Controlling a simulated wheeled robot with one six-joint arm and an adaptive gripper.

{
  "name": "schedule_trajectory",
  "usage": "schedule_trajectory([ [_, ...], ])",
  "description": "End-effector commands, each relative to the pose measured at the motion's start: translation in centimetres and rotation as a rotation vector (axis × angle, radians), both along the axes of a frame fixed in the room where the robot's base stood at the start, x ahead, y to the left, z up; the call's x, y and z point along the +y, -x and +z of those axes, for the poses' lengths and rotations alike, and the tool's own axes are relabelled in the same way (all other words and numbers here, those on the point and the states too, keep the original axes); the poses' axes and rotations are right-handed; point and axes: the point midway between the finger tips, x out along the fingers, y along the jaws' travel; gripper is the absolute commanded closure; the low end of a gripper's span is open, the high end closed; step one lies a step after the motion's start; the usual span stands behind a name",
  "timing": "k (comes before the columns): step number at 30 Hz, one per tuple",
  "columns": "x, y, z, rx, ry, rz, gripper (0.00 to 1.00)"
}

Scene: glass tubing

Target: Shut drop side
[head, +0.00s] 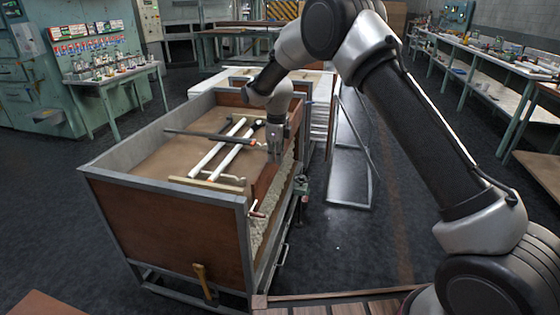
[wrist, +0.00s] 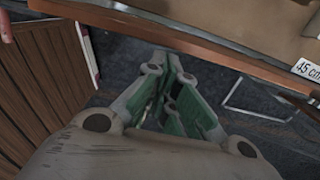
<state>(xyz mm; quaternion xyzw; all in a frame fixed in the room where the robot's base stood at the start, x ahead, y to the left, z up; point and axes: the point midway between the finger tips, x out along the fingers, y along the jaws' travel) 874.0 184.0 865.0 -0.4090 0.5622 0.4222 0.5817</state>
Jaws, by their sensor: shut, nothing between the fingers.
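A large grey-framed crate (head: 165,193) with brown panels stands left of centre in the head view, with white tubes (head: 212,152) lying across it. My gripper (head: 302,188) is at the crate's right side, partly hidden behind its rim. In the wrist view, my gripper's green-padded fingers (wrist: 168,78) are shut and empty, just below a long brown edge (wrist: 215,52) with a "45 cm" label. I cannot tell whether they touch that edge. Which panel is the drop side, and how far it is lowered, is not clear.
A brown slatted surface (head: 335,304) lies at the bottom of the head view. A thin metal frame (head: 348,195) stands on the floor right of the crate. Benches (head: 480,80) line the right wall. Dark floor (head: 345,240) is open between them.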

Motion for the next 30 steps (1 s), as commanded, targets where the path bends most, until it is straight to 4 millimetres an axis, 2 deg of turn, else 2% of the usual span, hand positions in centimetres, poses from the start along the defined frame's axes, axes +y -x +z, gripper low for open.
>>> schedule_trajectory([
  [23,0.6,-0.2,0.2,0.001,0.000,0.000,1.00],
  [26,0.3,-0.3,0.2,0.001,0.000,-0.001,1.00],
  [30,-1.3,-0.6,0.2,0.001,0.000,-0.002,1.00],
])
